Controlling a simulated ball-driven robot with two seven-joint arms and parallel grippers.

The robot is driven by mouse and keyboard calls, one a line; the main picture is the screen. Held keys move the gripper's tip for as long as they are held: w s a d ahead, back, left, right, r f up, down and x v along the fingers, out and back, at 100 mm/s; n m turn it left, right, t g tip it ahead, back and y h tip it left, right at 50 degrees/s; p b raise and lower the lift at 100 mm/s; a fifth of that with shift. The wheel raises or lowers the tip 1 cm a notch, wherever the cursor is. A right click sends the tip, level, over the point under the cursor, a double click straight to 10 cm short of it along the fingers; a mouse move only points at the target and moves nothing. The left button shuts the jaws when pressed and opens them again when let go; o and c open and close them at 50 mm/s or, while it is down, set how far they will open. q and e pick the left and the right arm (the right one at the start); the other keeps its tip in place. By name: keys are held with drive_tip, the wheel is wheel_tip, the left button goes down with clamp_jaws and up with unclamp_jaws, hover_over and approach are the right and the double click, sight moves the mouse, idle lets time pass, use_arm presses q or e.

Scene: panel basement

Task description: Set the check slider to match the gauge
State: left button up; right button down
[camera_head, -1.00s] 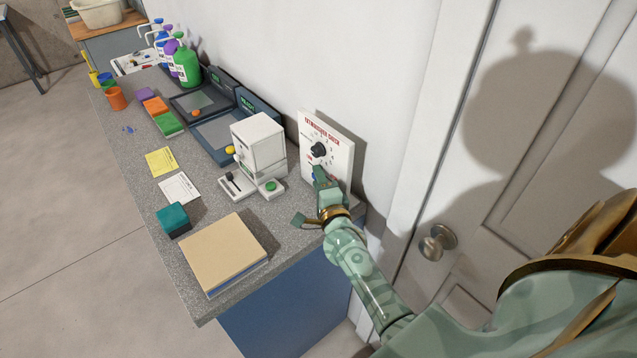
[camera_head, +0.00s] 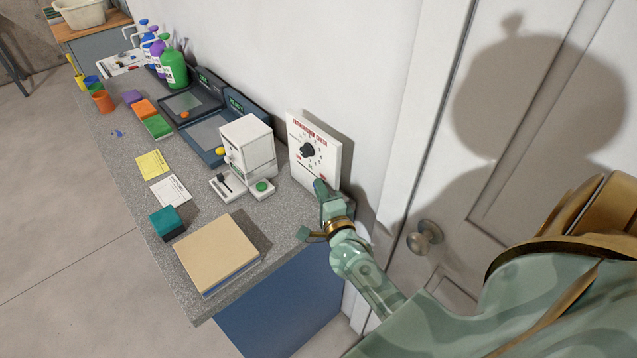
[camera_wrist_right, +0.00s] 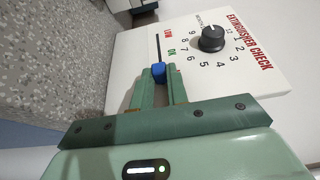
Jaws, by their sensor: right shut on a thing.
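The white extinguisher check panel (camera_head: 331,160) stands against the wall at the counter's right end. It carries a black round knob (camera_head: 307,150) ringed by numbers, which also shows in the right wrist view (camera_wrist_right: 212,38). Below the dial is a dark slider slot (camera_wrist_right: 158,46) with a red LOW label (camera_wrist_right: 168,33) and a green OK label (camera_wrist_right: 172,51). My right gripper (camera_head: 320,185) is at the panel's lower part, its fingers shut on the blue slider knob (camera_wrist_right: 158,70), just past the OK label on the side away from LOW. My left gripper is out of view.
A white box-shaped device (camera_head: 248,145) stands left of the panel. A tan-topped block (camera_head: 217,252) and a teal cube (camera_head: 166,222) are on the counter's near end. Bottles (camera_head: 172,68) stand farther back. A door with a knob (camera_head: 430,232) is at right.

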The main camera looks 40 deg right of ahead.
drive_tip(key=c, duration=1.4)
unclamp_jaws()
drive_tip(key=shift+s+f, duration=0.1)
drive_tip(key=shift+o, duration=0.2)
drive_tip(key=shift+s, duration=0.1)
drive_tip(key=p+v, duration=0.1)
drive_tip(key=v, duration=1.5)
drive_tip(key=shift+s, duration=0.15)
